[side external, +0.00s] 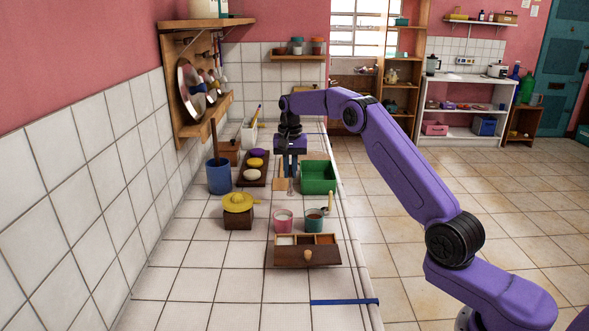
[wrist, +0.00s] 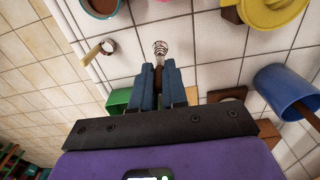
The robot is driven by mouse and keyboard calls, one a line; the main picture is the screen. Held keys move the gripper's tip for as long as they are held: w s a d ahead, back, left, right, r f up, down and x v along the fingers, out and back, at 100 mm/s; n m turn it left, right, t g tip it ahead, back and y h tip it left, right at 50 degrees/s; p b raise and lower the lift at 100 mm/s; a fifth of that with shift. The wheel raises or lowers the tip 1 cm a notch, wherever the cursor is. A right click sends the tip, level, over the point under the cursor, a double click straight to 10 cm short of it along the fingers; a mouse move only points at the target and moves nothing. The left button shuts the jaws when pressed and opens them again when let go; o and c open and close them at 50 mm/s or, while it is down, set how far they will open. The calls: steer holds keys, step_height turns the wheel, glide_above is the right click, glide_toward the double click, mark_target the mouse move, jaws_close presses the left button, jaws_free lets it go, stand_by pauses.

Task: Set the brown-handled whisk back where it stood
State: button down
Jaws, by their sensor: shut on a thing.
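My gripper (side external: 290,176) is above the tiled counter, pointing down, left of the green bin. In the wrist view its blue fingers (wrist: 159,74) are closed on the handle of the whisk. The whisk's wire head (wrist: 160,47) sticks out beyond the fingertips and also shows small in the side view (side external: 290,188). Most of the handle is hidden between the fingers. I cannot tell whether the head touches the counter.
A green bin (side external: 318,178) is close on the right. A blue pot (side external: 219,180) holding a brown stick and a dark tray (side external: 244,181) are left. A yellow juicer (side external: 238,201), pink cup (side external: 284,214), teal cup (side external: 314,226) and wooden box (side external: 304,260) stand nearer the camera.

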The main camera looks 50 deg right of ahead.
mark_target(291, 187)
steer(key=shift+f, duration=3.15)
steer(key=shift+f, duration=0.4)
steer(key=c, duration=1.1)
jaws_free()
steer(key=shift+r, duration=3.55)
